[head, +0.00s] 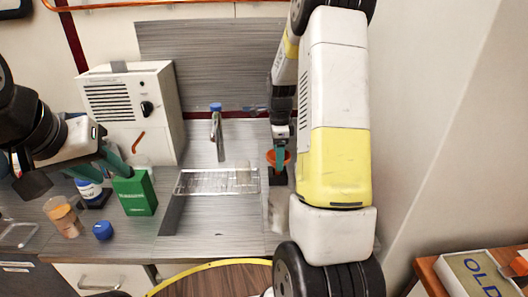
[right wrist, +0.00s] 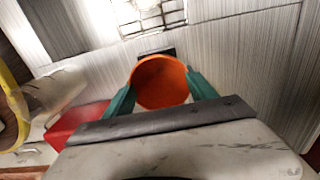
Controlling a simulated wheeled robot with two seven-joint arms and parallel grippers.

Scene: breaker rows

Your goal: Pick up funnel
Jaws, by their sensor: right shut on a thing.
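The funnel (head: 279,157) is orange and round-mouthed, at the right end of the counter, beside the wire rack. My right gripper (head: 279,163) is shut on it, with teal fingers on either side. In the right wrist view, the funnel (right wrist: 160,82) sits between the two fingertips (right wrist: 160,90), its mouth facing the camera. In the head view my arm is close beside the funnel, and its lower part is hard to make out. My left gripper (head: 96,168) is at the left with its teal fingers apart, above the counter near a green box (head: 135,193); nothing shows between them.
A wire rack (head: 215,182) and a faucet (head: 217,135) are left of the funnel. A white heater-like box (head: 130,110) stands at the back left. A cup (head: 63,216) and a blue lid-like item (head: 103,230) are at the front left. A red object (right wrist: 75,122) shows in the right wrist view.

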